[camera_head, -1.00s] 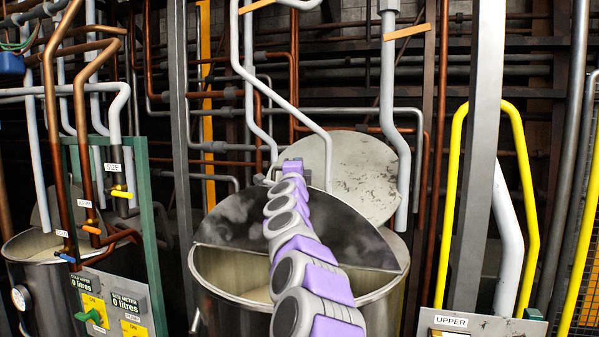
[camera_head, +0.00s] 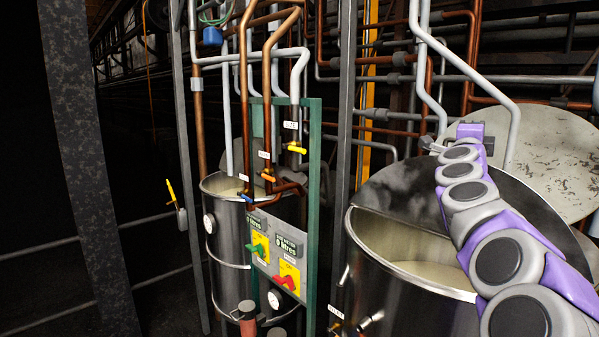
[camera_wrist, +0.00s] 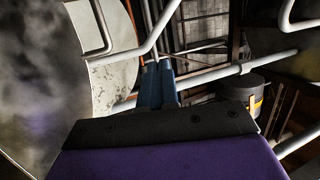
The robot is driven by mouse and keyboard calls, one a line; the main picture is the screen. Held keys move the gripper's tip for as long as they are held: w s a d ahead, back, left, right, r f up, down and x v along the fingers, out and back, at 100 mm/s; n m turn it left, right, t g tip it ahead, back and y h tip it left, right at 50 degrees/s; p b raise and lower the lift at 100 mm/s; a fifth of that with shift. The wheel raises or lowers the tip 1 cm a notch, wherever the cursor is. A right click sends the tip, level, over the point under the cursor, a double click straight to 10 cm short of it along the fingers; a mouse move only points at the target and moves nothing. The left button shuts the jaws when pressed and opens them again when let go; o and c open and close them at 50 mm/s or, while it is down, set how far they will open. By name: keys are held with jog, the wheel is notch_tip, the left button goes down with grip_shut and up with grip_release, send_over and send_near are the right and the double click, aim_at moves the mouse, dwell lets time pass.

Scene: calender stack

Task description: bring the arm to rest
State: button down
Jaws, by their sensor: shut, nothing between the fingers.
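My arm, purple and grey, reaches up from the lower right of the head view, in front of a large steel vat (camera_head: 400,290). Its far end shows near the vat's half-open lid (camera_head: 400,195); I cannot make out the fingers there. In the wrist view, my gripper (camera_wrist: 158,66) shows as two blue fingers side by side beyond the dark wrist plate. They are shut and hold nothing. Pipes lie behind the fingertips, and I cannot tell the distance to them.
A smaller steel vat (camera_head: 225,262) stands left of centre behind a green-framed control panel (camera_head: 283,258) with valve handles. A round metal disc (camera_head: 555,150) is behind the arm at the right.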

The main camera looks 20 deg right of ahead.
jog(key=w+a+f+n+t+y+b, duration=0.2)
jog(key=w+a+f+n+y, duration=0.15)
jog(key=a, duration=0.35)
jog(key=w+a+f+n+t+y+b, duration=0.25)
jog(key=a+f+n+y, duration=0.2)
jog(key=a, duration=0.35)
jog(key=w+a+f+n+t+y+b, duration=0.25)
jog(key=w+a+n+y, duration=0.2)
jog(key=a, duration=0.25)
jog(key=s+a+f+n+g+y+b, duration=0.2)
jog(key=a+f+n+y, duration=0.15)
jog(key=a+f, duration=0.55)
jog(key=s+a+f+n+g+y+b, duration=0.1)
jog(key=a+f+n+g+y, duration=0.2)
jog(key=a+f, duration=0.5)
jog(key=s+a+f+n+g+y+b, duration=0.1)
jog(key=s+a+f+n+g+b, duration=0.4)
jog(key=s+f, duration=0.55)
jog(key=s+a+f+n+g+y+b, duration=0.1)
jog(key=s+a+f+n+g+b, duration=0.15)
jog(key=s+a+f, duration=0.85)
jog(key=s+d+f+n+g+h+b, duration=0.1)
jog(key=s+d+f+g+b, duration=0.1)
jog(key=s+f, duration=0.7)
jog(key=s+d+f+n+g+h+b, duration=0.1)
jog(key=s+d+f+g+h+b, duration=0.1)
jog(key=s+f+g, duration=0.4)
jog(key=shift+s+d+f+b, duration=0.45)
jog(key=shift+s+d+f, duration=1.2)
jog(key=shift+s, duration=1)
